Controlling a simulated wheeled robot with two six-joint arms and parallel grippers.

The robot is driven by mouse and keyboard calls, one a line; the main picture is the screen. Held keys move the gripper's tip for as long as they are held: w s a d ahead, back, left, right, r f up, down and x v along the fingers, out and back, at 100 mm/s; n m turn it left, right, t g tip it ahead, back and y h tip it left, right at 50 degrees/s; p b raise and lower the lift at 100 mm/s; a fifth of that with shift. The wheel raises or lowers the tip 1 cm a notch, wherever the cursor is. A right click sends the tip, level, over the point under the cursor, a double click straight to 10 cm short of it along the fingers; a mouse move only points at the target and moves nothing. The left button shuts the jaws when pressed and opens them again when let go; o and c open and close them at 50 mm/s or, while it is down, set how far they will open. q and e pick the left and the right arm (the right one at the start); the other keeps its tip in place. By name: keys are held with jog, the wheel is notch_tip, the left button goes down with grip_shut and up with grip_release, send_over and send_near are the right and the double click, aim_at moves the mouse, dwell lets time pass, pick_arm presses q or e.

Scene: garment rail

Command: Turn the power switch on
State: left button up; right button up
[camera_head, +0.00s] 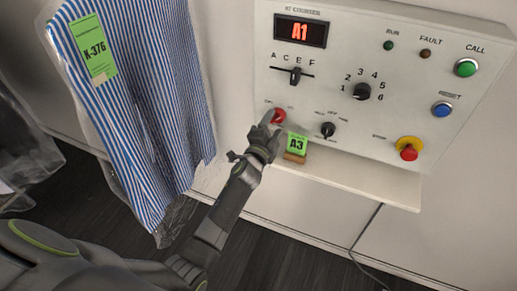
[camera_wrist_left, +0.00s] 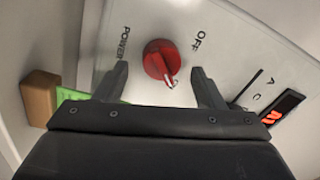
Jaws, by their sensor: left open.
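The power switch (camera_head: 278,116) is a red rotary knob at the lower left of the white control panel (camera_head: 330,115). My left gripper (camera_head: 266,130) is at the knob and partly covers it in the head view. In the left wrist view the red knob (camera_wrist_left: 160,59) sits between the tips of my open left gripper (camera_wrist_left: 163,80), with a gap on each side. The words POWER and OFF stand on either side of the knob, and its pale pointer mark faces the gripper's palm. My right gripper is not in view.
A bagged striped shirt (camera_head: 150,90) hangs at the left. The panel also has a selector dial (camera_head: 362,92) and a red stop button (camera_head: 409,149).

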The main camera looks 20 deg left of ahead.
pick_arm(q)
jog(key=s+f+p, duration=0.1)
jog(key=s+p, duration=0.2)
jog(key=s, duration=1.2)
jog(key=shift+s+a+f, duration=0.2)
jog(key=shift+s+a, duration=0.05)
jog(key=shift+s, duration=0.1)
jog(key=shift+f, duration=0.1)
